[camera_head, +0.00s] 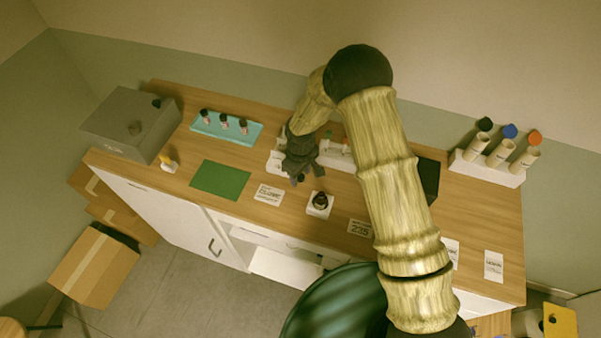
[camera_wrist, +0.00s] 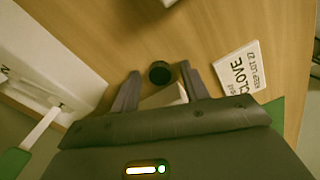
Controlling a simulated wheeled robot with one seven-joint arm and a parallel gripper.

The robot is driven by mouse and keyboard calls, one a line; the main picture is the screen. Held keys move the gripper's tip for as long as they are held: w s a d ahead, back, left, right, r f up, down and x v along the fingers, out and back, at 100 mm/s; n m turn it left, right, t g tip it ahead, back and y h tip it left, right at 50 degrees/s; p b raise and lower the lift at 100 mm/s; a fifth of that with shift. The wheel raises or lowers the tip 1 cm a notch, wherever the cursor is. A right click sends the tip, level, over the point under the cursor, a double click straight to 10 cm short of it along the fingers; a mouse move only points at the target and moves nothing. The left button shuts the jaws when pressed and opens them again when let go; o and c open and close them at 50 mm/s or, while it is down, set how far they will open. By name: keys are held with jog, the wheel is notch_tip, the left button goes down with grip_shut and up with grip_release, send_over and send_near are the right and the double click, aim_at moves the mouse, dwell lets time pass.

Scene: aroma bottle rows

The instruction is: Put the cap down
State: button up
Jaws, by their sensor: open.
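The small round black cap (camera_wrist: 160,72) sits on the wooden tabletop in the wrist view, between and slightly beyond my fingertips. My gripper (camera_wrist: 160,84) is open, with a finger on each side of the cap and visible gaps. In the head view my gripper (camera_head: 297,178) is low over the middle of the counter, and the cap (camera_head: 301,178) shows as a small dark spot by its fingertips. A small dark bottle (camera_head: 320,199) stands on a white block (camera_head: 326,211) just in front and to the right of my gripper.
A clove card (camera_wrist: 238,72) lies right of the cap in the wrist view. A green mat (camera_head: 220,180), a teal tray (camera_head: 250,138) with three bottles and a grey box (camera_head: 120,120) are left. My arm hides part of the counter.

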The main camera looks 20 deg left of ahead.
aim_at(301, 176)
notch_tip(301, 176, up, 12)
jog(key=b, duration=0.4)
jog(key=shift+r, duration=0.15)
jog(key=shift+d, duration=0.1)
dwell(0.7)
jog(key=s+d+r+m+t, duration=0.1)
jog(key=d+r+m, duration=0.2)
jog(key=d, duration=0.5)
jog(key=s+d+r+m, duration=0.1)
jog(key=d+r+m, duration=0.15)
jog(key=d, duration=0.45)
jog(key=s+d+r+m+t, duration=0.1)
jog(key=s+d+r+m, duration=0.2)
jog(key=s+d+m, duration=0.4)
jog(key=s+d, duration=0.3)
jog(key=d, duration=0.4)
jog(key=shift+s+t, duration=0.3)
jog(key=shift+s, duration=0.05)
jog(key=shift+b, duration=0.3)
jog(key=shift+f+b, duration=0.5)
